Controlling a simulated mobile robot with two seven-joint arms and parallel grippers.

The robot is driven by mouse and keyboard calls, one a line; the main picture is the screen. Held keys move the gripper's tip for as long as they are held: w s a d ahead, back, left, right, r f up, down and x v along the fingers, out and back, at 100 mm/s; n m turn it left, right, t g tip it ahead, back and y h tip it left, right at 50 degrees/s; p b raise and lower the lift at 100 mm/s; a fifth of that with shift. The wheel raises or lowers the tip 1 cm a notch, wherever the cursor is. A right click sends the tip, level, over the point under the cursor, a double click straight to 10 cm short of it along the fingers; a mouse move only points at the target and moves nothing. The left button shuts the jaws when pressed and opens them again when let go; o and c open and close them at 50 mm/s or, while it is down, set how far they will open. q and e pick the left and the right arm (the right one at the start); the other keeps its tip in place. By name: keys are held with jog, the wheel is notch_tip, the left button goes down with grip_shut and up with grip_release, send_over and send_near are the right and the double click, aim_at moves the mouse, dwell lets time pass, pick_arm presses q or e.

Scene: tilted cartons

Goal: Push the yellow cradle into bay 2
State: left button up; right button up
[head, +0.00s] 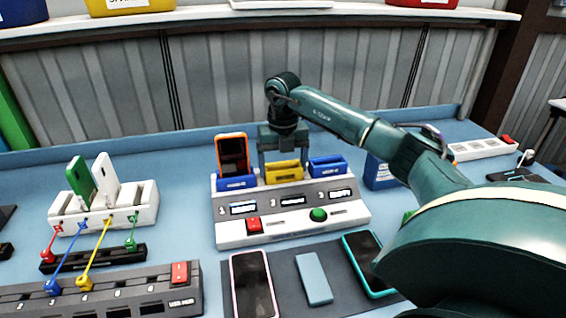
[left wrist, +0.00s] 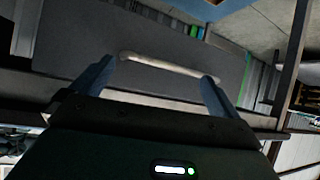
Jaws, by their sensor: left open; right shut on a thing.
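The yellow cradle (head: 284,174) is at the middle bay of the white and grey charging station (head: 345,212), between two blue cradles. My right gripper (head: 283,158) comes down from above with its fingers at either side of the yellow cradle, shut on it. Whether the cradle is fully seated cannot be told. The left blue cradle (head: 237,183) holds an orange-framed phone (head: 232,153); the right blue cradle (head: 328,165) is empty. My left gripper (left wrist: 155,88) is open and empty in the left wrist view, away from the station.
A white rack (head: 145,205) with green and white phones stands left, with coloured cables running to a USB hub (head: 110,290). Several phones lie on a dark mat (head: 325,265) in front of the station. A blue box (head: 380,175) is right of it, beside my right arm.

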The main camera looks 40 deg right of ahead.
jog(key=shift+f, duration=0.2)
jog(key=o, duration=0.9)
notch_tip(320, 180, up, 13)
jog(key=shift+r, duration=0.1)
jog(key=shift+s, duration=0.1)
dwell(0.5)
